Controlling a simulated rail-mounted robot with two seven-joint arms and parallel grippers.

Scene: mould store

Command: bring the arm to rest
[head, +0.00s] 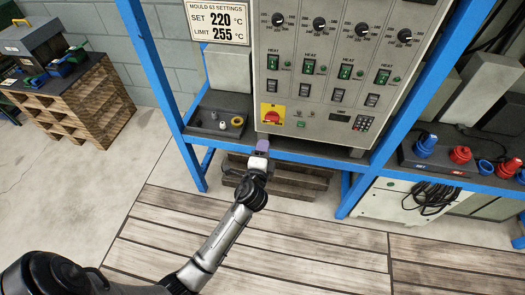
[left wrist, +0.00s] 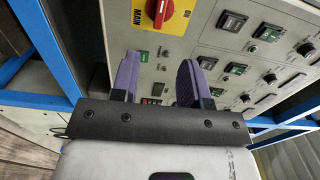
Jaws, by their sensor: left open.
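My left gripper (head: 262,146) is in front of the lower edge of the grey control panel (head: 330,70), below the red main switch on its yellow plate (head: 272,114). In the left wrist view its two purple fingers (left wrist: 158,80) stand apart with nothing between them. The panel face fills the background there, with the red switch (left wrist: 168,10) above the fingers. I cannot tell from these views how far the fingertips are from the panel. My left arm (head: 215,245) reaches up from the lower left. My right gripper is in neither view.
A blue frame (head: 160,70) surrounds the panel. A small dark tray of parts (head: 215,122) sits left of it. Blue and red connectors (head: 460,155) stand on a shelf at the right. A wooden pallet stack (head: 85,105) is at the far left. The slatted floor (head: 300,250) in front is clear.

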